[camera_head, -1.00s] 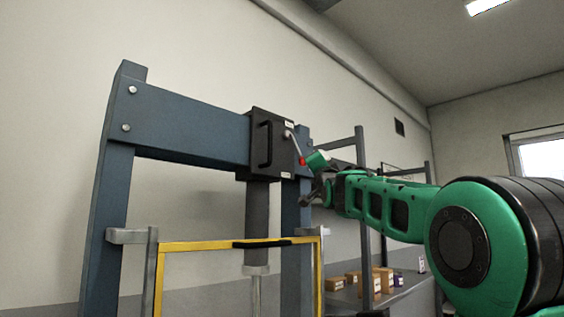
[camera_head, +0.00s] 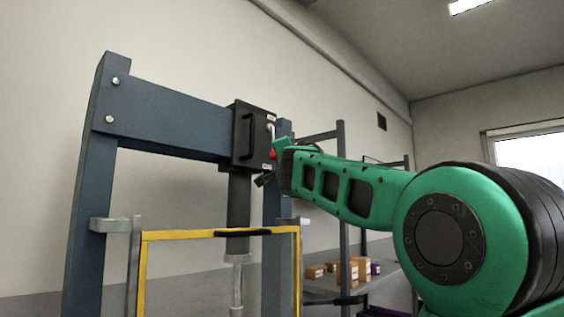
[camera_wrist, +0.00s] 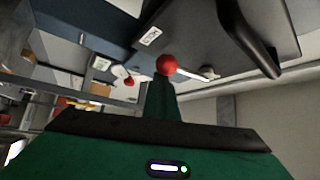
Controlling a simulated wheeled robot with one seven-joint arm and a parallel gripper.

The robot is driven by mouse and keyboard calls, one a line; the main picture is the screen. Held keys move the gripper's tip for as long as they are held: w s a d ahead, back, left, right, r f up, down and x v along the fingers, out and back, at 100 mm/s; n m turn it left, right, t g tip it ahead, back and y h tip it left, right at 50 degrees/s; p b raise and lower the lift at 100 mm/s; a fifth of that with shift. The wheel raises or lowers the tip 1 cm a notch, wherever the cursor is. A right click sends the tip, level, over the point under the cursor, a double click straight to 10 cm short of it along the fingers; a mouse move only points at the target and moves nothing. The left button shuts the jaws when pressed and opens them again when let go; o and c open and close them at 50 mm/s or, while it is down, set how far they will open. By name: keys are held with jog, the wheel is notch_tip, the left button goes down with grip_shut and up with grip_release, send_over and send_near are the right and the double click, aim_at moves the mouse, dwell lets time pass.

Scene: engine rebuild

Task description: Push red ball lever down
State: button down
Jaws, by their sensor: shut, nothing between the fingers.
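The lever is a thin pale rod with a red ball (camera_head: 273,154) on its end. It sits on the right side of the black box (camera_head: 249,138) on the blue press frame. In the head view the rod hangs nearly straight down along the box. In the wrist view the red ball (camera_wrist: 166,64) is just beyond my gripper's tip, with the rod running right. My gripper (camera_wrist: 161,84) is shut and empty, its green finger end close to the ball. I cannot tell if they touch. In the head view my arm hides part of the gripper (camera_head: 280,147).
A yellow-framed guard (camera_head: 146,268) stands in front of the press. Shelves (camera_head: 325,284) with small boxes (camera_head: 345,271) stand behind my arm. The black box carries a dark handle (camera_wrist: 244,40). A second, smaller red ball (camera_wrist: 130,82) shows left in the wrist view.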

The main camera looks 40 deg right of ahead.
jog(key=shift+w+a, duration=0.15)
jog(key=shift+a, duration=0.2)
jog(key=s+d, duration=0.2)
jog(key=d, duration=0.2)
jog(key=s+a+f, duration=0.1)
jog(key=s+a, duration=0.4)
jog(key=s, duration=0.2)
jog(key=shift+s+a, duration=0.2)
jog(key=shift+a, duration=0.05)
dwell(0.3)
jog(key=shift+f, duration=0.15)
